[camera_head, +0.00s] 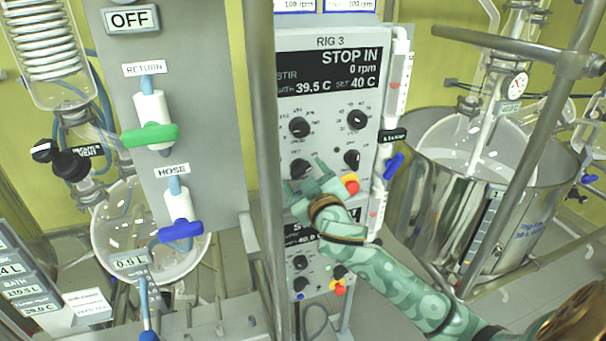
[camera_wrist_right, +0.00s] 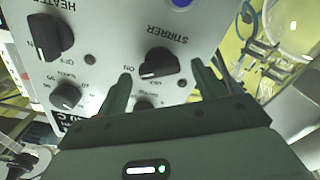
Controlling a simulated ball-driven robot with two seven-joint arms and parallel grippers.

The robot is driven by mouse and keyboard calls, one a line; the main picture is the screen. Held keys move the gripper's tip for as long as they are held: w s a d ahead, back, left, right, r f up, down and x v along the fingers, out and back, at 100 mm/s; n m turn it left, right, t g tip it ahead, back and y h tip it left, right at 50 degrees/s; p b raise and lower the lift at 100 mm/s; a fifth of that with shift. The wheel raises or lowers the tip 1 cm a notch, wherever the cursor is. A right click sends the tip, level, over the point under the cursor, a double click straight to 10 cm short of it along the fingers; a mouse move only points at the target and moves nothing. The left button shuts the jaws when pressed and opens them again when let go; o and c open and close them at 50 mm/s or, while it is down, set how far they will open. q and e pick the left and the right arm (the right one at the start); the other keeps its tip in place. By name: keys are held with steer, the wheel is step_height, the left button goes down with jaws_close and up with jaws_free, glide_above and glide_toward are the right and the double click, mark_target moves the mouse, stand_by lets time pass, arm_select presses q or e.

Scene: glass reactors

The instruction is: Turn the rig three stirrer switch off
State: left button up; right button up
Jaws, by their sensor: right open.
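The rig three panel (camera_head: 325,75) stands upright in the middle of the head view. Its display reads STOP IN and 0 rpm. The stirrer switch is the black lower-left knob (camera_head: 300,167). In the right wrist view, where the panel appears upside down, the black stirrer switch (camera_wrist_right: 158,63) shows under its STIRRER label, its white mark toward the lower left near ON. My right gripper (camera_head: 304,178) is open at this knob. Its fingers are on either side of the knob in the wrist view (camera_wrist_right: 164,82); I cannot tell whether they touch it. My left gripper is out of view.
The heater knob (camera_wrist_right: 45,37) and a red-yellow stop button (camera_head: 349,184) are close to my right gripper. A metal post (camera_head: 266,120) stands left of the panel. A blue valve handle (camera_head: 394,166) is to its right. A steel bath (camera_head: 450,215) stands further right.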

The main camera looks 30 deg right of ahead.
steer(key=shift+w+d, duration=0.15)
steer(key=shift+w, duration=0.55)
steer(key=c, duration=1)
